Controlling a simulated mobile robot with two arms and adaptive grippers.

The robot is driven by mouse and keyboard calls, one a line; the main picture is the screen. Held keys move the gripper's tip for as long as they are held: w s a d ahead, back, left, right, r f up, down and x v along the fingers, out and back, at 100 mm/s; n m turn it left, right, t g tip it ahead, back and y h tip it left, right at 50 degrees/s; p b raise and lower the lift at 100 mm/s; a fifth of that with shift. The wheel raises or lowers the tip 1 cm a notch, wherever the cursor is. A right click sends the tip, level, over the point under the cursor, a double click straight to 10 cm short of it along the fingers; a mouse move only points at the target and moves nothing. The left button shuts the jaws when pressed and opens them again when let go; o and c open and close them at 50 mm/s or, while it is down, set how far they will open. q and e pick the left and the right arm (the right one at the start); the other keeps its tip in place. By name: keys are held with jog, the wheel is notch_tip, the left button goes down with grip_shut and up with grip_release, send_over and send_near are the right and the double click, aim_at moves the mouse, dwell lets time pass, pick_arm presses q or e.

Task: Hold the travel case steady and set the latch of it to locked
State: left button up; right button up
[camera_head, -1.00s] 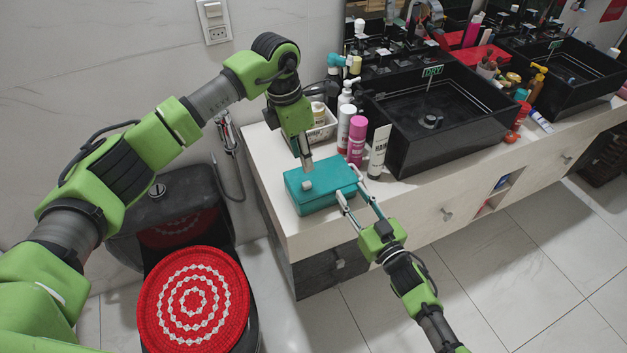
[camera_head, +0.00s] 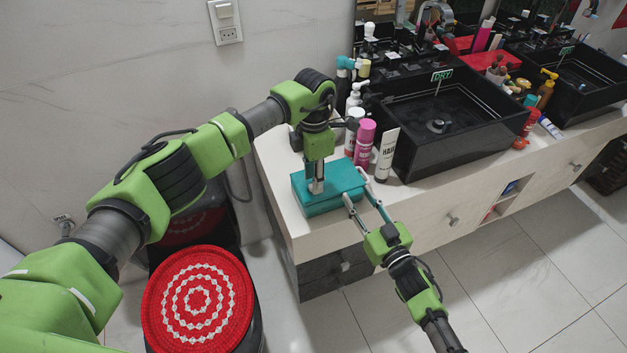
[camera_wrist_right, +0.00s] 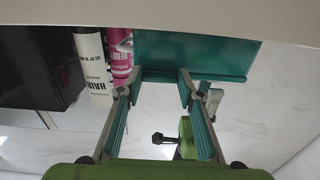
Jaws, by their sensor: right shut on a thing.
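The teal travel case (camera_head: 345,180) lies at the near left corner of the white counter. My left gripper (camera_head: 316,186) points down at the left part of its lid, with its tip at the small pale latch piece, which the fingers mostly hide. I cannot make out whether its fingers are apart. My right gripper (camera_head: 357,190) is shut on the case's near right side. In the right wrist view the case (camera_wrist_right: 195,48) fills the top middle, and the two finger pads of that gripper (camera_wrist_right: 160,88) reach its edge.
A pink bottle (camera_head: 364,142), a white hair tube (camera_head: 387,155) and other bottles stand just behind the case. The black sink (camera_head: 440,130) is to the right. A red patterned round cover (camera_head: 197,300) is below left. The counter's front edge is close to the case.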

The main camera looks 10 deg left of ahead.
aim_at(326, 185)
pick_arm(q)
jog(key=shift+f, duration=0.8)
grip_shut()
jog(key=shift+d, duration=0.1)
jog(key=shift+w+d, duration=0.45)
jog(key=shift+d, duration=0.25)
jog(key=shift+w+d, duration=0.4)
jog(key=shift+d, duration=0.25)
pick_arm(e)
jog(key=shift+a, duration=0.1)
